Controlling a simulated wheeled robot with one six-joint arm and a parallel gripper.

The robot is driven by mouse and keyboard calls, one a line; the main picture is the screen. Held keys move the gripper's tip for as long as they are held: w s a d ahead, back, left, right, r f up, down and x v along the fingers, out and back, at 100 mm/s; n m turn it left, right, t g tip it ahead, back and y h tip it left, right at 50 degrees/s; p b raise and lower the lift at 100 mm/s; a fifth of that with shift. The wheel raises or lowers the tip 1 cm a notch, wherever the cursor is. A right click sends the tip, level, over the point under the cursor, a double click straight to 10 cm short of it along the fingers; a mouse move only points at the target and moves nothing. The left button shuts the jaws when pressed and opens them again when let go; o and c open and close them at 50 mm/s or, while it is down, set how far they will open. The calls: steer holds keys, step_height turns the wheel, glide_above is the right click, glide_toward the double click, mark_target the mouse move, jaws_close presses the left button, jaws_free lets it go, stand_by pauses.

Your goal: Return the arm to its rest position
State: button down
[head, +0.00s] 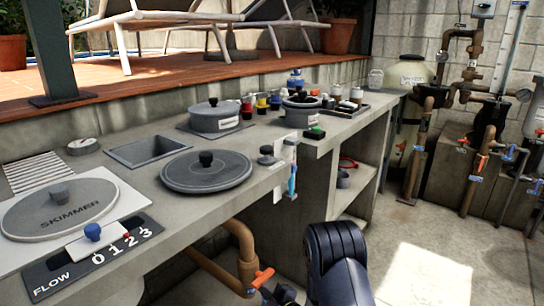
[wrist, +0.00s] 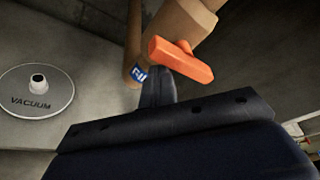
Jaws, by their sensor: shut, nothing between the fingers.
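My gripper (wrist: 158,88) shows in the wrist view as dark fingers shut together with nothing between them. An orange valve handle (wrist: 182,62) is just beyond and to the right of the fingertips, on a brown pipe (wrist: 185,22). I cannot tell whether the fingers touch the handle. In the head view my dark arm reaches down at the bottom centre, in front of the counter. The orange handle (head: 262,277) shows there below the counter, with my gripper (head: 282,294) low beside it, partly cut off by the frame edge.
The counter (head: 140,185) holds a skimmer lid (head: 60,208), a round dark lid (head: 206,172), pots and a flow slider panel (head: 95,250). A vacuum plate (wrist: 37,92) lies left in the wrist view. Pipes and valves (head: 480,160) line the right wall. Floor (head: 430,260) at right is clear.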

stand_by(0.4)
step_height(320, 180, down, 4)
steer(key=d+b, duration=0.1)
steer(key=b, duration=0.3)
steer(key=s+d+r+p, duration=0.4)
steer(key=s+d, duration=0.2)
steer(key=w+a+f+b, duration=0.4)
steer(key=w+a, duration=0.1)
steer(key=a, duration=0.1)
steer(key=shift+w+d+r+n+t+p, duration=0.25)
steer(key=shift+w+r+n+t, duration=0.5)
steer(key=shift+n, duration=0.6)
steer(key=shift+w+d+r+n+t+p, duration=0.15)
steer(key=shift+w+d+r+n+t, duration=0.25)
steer(key=shift+w+r+n, duration=0.7)
